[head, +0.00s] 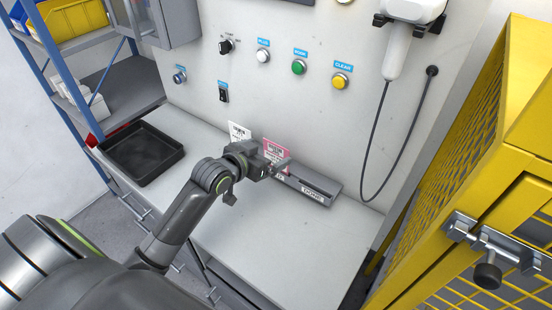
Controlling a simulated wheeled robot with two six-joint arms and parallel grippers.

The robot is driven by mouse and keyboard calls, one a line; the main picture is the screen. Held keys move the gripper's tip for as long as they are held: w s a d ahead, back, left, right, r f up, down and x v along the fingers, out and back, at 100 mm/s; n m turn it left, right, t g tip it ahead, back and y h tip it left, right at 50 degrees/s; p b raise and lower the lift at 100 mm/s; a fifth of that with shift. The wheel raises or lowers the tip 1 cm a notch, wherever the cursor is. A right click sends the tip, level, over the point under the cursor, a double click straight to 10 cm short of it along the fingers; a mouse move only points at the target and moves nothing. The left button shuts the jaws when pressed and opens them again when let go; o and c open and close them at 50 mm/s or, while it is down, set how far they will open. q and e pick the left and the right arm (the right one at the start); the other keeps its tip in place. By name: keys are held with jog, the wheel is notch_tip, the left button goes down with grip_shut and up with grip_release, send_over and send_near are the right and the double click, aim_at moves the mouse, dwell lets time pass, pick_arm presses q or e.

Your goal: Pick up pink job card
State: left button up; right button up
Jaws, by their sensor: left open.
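The pink job card (276,150) stands upright near the back of the white counter, at the left part of a grey holder (318,190) marked DONE. A white card (239,131) stands to its left. My left gripper (279,170) is at the pink card's lower part, in front of it, and hides some of the card and holder. Its jaws are open. I cannot tell whether a finger touches the card. My right gripper is not in view.
A black tray (141,153) lies on the counter (290,250) at left. The panel behind has white, green (298,67) and yellow buttons. A hanging cable (375,140) and a yellow mesh guard (470,170) stand at right. The counter's front is clear.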

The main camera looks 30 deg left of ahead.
aim_at(276, 147)
pick_arm(q)
jog(key=shift+x, duration=1.4)
jog(key=shift+w+p, duration=0.5)
jog(key=shift+p+x, duration=0.5)
jog(key=shift+x, duration=1.55)
jog(key=shift+a+f, duration=0.1)
jog(key=shift+a, duration=0.05)
jog(key=c, duration=1.1)
